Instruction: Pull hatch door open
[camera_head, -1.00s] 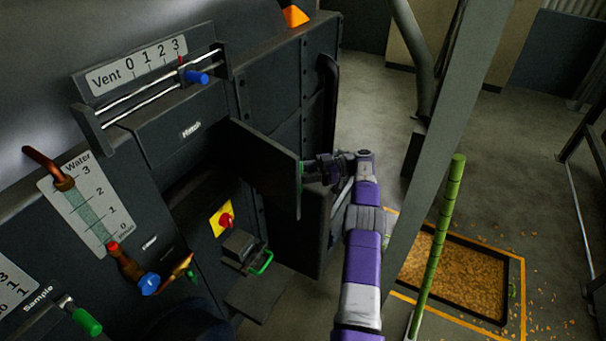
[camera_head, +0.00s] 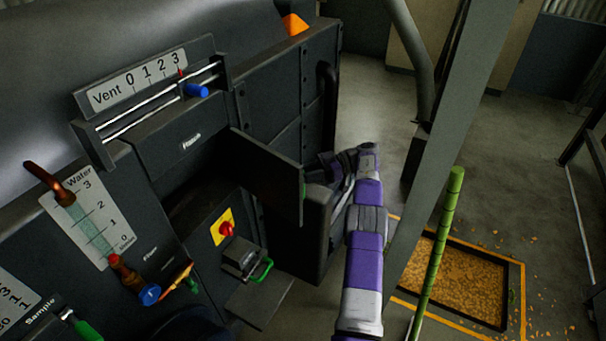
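The hatch door (camera_head: 268,170) is a dark grey panel that stands swung out from the machine front, below the Hatch label (camera_head: 191,141). A dark opening shows to its left. A bit of green shows at the door's outer edge, likely its handle. My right arm comes in from the bottom, and its gripper (camera_head: 322,168) is at the far side of the door's outer edge. The door hides the fingertips, so I cannot tell whether they are shut or touching the handle. My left gripper is not in view.
A red knob on a yellow plate (camera_head: 222,227) and a box with a green handle (camera_head: 262,270) sit below the door. A grey post (camera_head: 436,150) and a green pole (camera_head: 437,250) stand right of my arm. A tray of orange flakes (camera_head: 468,273) lies on the floor.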

